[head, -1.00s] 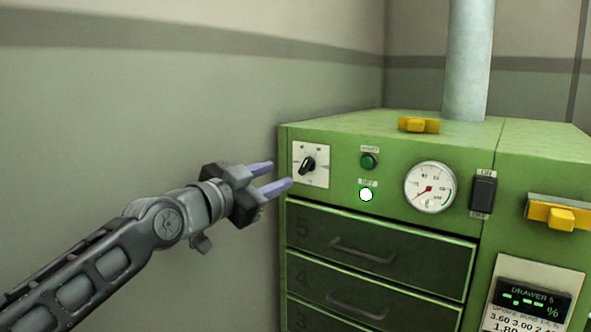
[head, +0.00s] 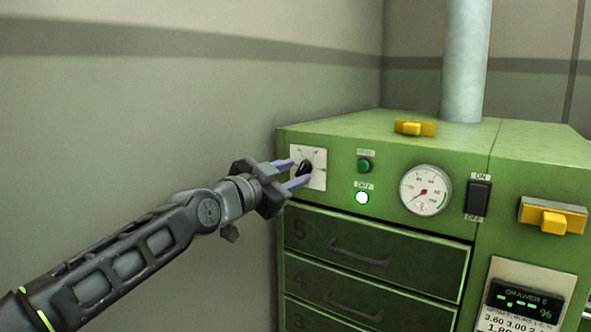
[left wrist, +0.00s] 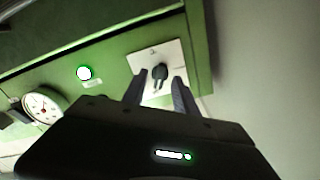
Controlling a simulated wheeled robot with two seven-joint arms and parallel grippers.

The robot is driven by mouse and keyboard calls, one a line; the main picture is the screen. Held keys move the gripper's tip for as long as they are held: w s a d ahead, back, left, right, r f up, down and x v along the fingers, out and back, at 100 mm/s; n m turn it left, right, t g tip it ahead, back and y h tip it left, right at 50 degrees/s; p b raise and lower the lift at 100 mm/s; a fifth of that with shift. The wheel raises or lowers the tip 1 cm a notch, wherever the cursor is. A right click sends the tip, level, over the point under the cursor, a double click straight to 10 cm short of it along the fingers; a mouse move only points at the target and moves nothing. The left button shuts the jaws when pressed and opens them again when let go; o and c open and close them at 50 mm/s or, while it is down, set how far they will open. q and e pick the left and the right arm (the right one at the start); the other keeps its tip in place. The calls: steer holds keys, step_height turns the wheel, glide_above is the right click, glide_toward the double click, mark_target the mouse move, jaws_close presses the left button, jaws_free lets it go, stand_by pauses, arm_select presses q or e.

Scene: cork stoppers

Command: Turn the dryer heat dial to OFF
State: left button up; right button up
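The heat dial (head: 304,168) is a black knob on a white square plate (head: 318,156) at the upper left of the green dryer's front. It also shows in the left wrist view (left wrist: 159,72), between and just beyond the fingertips. I cannot tell whether the fingers touch the knob. The plate's markings are too small to read. My right gripper is not in view.
Right of the dial are a green button (head: 364,166), a lit white lamp (head: 362,198), a round gauge (head: 425,190) and a black ON/OFF switch (head: 479,197). Drawers (head: 370,243) lie below. A grey wall (head: 130,110) stands left of the dryer.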

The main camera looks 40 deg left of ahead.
arm_select(q)
steer(key=shift+w, duration=0.65)
jaws_close()
